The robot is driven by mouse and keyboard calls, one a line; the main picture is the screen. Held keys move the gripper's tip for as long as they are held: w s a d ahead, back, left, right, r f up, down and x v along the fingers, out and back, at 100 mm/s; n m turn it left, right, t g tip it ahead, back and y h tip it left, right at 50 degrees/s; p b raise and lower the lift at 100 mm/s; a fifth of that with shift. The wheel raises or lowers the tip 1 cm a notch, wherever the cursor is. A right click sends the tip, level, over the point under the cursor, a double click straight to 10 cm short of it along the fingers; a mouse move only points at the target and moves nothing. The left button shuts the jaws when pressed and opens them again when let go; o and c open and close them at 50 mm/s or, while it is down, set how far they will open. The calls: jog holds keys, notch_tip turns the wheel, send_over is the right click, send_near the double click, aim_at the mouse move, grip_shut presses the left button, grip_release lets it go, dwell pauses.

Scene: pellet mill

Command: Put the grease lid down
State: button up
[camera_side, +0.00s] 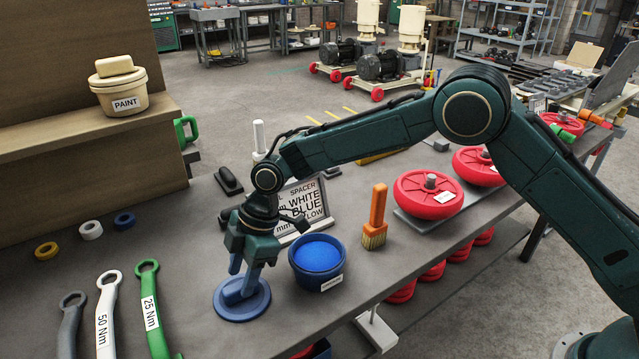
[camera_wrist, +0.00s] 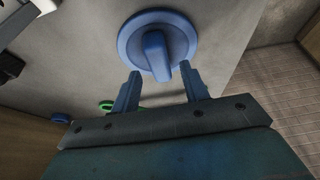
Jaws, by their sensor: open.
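The grease lid (camera_side: 241,303) is a blue disc with a raised bar handle. It lies flat on the grey bench, left of a blue tub of blue grease (camera_side: 318,261). The lid also shows at the top of the wrist view (camera_wrist: 157,46), its handle pointing toward my gripper. My gripper (camera_side: 245,281) is right above the lid in the side view. In the wrist view my gripper (camera_wrist: 163,84) has its fingers apart on either side of the handle's near end. They look clear of the handle.
Green, white and dark wrenches (camera_side: 150,310) lie at the left front. An orange-handled brush (camera_side: 376,215) and a spacer sign (camera_side: 303,207) stand near the tub. Red wheels (camera_side: 428,194) sit further right. A shelf with a paint pot (camera_side: 121,88) rises at the left.

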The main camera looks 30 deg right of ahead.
jog(key=v, duration=1)
jog(key=shift+d+r, duration=0.2)
jog(key=shift+r, duration=0.15)
jog(key=shift+r, duration=0.1)
jog(key=s+d+r+m+t+h, duration=0.1)
jog(key=s+d+r+m+t, duration=0.1)
jog(key=s+d+r+m, duration=0.5)
jog(key=s+d+r+m+t+h, duration=0.1)
jog(key=s+d+r+m, duration=0.1)
jog(key=s+d+r, duration=0.7)
jog(key=s+d+f+m+t+h, duration=0.2)
jog(key=s+d+m, duration=0.7)
jog(key=s+d, duration=0.5)
jog(key=shift+s+d+f+t, duration=0.35)
jog(key=shift+s+f, duration=0.45)
jog(key=shift+s, duration=0.3)
